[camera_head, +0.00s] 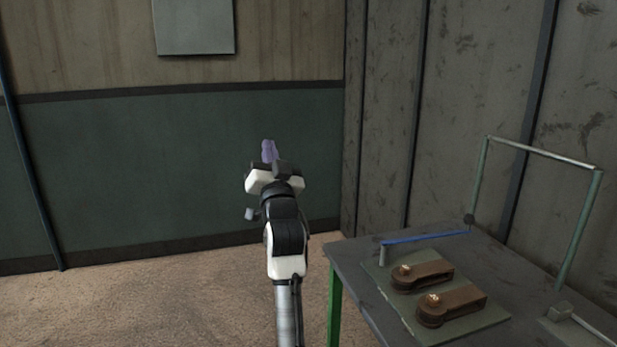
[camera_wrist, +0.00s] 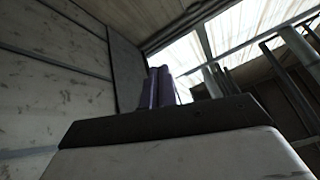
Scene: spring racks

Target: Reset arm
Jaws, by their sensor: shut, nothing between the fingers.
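My arm stretches forward over the floor in the head view, to the left of the grey table (camera_head: 350,262). My gripper (camera_head: 269,148) is at its far end, raised in front of the green lower wall and apart from the table. Its purple fingers are together and hold nothing. They also show close together in the wrist view (camera_wrist: 157,86), which looks up toward the roof.
On the table, two brown wooden pieces (camera_head: 423,273) (camera_head: 452,304) with small metallic parts lie on a grey-green board (camera_head: 490,322). A blue bar (camera_head: 425,237) and a metal frame (camera_head: 540,151) stand nearby. The floor (camera_head: 150,310) left of the table is clear.

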